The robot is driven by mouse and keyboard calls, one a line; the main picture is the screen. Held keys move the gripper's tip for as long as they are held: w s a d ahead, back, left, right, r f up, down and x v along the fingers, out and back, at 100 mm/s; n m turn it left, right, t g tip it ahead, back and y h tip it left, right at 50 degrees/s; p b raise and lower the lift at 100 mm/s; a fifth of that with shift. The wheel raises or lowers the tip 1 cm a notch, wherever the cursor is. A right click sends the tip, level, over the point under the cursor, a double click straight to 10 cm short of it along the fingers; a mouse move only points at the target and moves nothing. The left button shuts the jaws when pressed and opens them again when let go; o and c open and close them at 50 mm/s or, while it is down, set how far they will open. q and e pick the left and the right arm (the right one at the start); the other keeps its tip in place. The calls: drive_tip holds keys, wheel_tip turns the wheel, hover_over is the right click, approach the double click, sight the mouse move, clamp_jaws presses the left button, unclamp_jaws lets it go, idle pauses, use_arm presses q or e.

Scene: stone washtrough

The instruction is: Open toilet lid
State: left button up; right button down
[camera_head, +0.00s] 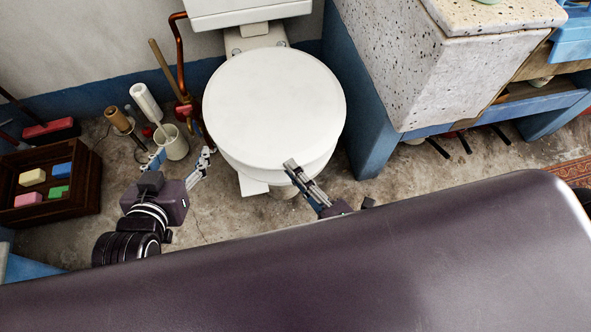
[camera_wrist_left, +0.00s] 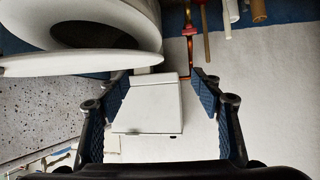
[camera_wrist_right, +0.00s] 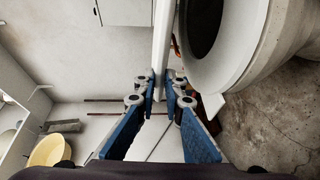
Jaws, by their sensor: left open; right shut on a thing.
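The white toilet's round lid (camera_head: 275,105) is seen from above in the head view. The wrist views show the lid tilted up, with a gap between it and the open bowl. The lid's edge (camera_wrist_right: 162,40) runs between the fingers of my right gripper (camera_wrist_right: 164,82), which is shut on it. In the head view my right gripper (camera_head: 291,166) is at the lid's front edge. My left gripper (camera_head: 184,160) is open and empty, left of the toilet. The left wrist view shows the raised lid (camera_wrist_left: 75,65) below the dark bowl opening (camera_wrist_left: 95,33).
A white brush pot (camera_head: 176,148), paper rolls (camera_head: 146,102) and a copper pipe (camera_head: 180,55) stand left of the toilet. A wooden crate (camera_head: 85,203) with coloured blocks is further left. The speckled stone washtrough (camera_head: 440,85) on blue supports bounds the right side.

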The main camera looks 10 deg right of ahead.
use_arm(q)
drive_tip(key=s+a+f+g+y+p, duration=0.1)
drive_tip(key=s+a+f+g+p, duration=0.1)
drive_tip(key=s+f+g, duration=0.3)
drive_tip(key=s+a+f+g+y+p, duration=0.1)
drive_tip(key=s+a+f+g+p, duration=0.15)
drive_tip(key=s+f, duration=0.4)
use_arm(e)
drive_tip(key=r, duration=0.2)
drive_tip(key=w+r, duration=0.1)
drive_tip(key=r, duration=0.2)
drive_tip(key=shift+w, duration=0.1)
drive_tip(key=r+p, duration=0.1)
drive_tip(key=w+r+p, duration=0.1)
drive_tip(key=r+p, duration=0.2)
drive_tip(key=p, duration=0.1)
drive_tip(key=shift+w+r, duration=0.15)
drive_tip(key=shift+w, duration=0.1)
drive_tip(key=shift+r, duration=0.1)
use_arm(q)
drive_tip(key=s+f+g, duration=0.2)
drive_tip(key=s+f, duration=0.2)
drive_tip(key=f, duration=0.9)
drive_tip(key=shift+s+a+f, duration=0.2)
drive_tip(key=shift+f, duration=0.1)
drive_tip(key=shift+c, duration=0.4)
